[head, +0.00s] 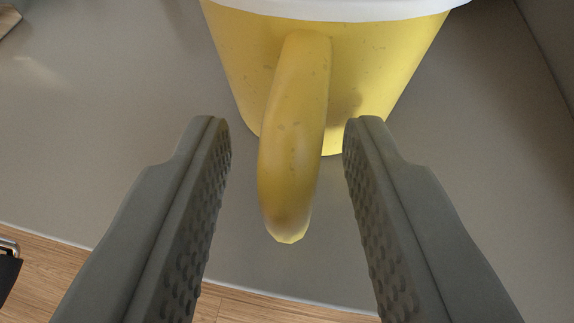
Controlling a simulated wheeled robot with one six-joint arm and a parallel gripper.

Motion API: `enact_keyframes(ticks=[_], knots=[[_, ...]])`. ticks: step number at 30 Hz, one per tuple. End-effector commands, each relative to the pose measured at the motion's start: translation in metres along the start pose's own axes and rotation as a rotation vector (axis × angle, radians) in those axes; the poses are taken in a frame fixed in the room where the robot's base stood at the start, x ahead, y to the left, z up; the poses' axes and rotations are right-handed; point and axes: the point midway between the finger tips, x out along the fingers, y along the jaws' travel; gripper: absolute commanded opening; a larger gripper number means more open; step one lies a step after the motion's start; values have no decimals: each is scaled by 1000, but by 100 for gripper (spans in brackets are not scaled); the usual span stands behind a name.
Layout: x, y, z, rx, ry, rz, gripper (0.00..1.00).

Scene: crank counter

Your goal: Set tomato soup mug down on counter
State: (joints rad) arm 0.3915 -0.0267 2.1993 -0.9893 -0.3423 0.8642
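A yellow mug (235,68) with a white rim stands at the top middle of the head view, on the grey counter (110,130). Its thick yellow handle (292,150) points toward me and down in the picture. My gripper (287,125) is open, with one finger on each side of the handle. A gap shows between the handle and each finger. The mug's top is cut off by the picture's upper edge, so its contents are hidden.
The counter's front edge runs along the lower part, with wood flooring (215,308) below. A dark object with a metal bar (9,246) shows at the lower left. A brown item (8,18) sits at the top left. The counter left of the mug is clear.

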Motion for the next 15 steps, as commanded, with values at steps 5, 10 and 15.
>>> enact_keyframes(ticks=[5,10,15], knots=[[0,0,0,0,0,0,34],[0,0,0,0,0,0,34],[-1,0,-2,-1,0,0,34]])
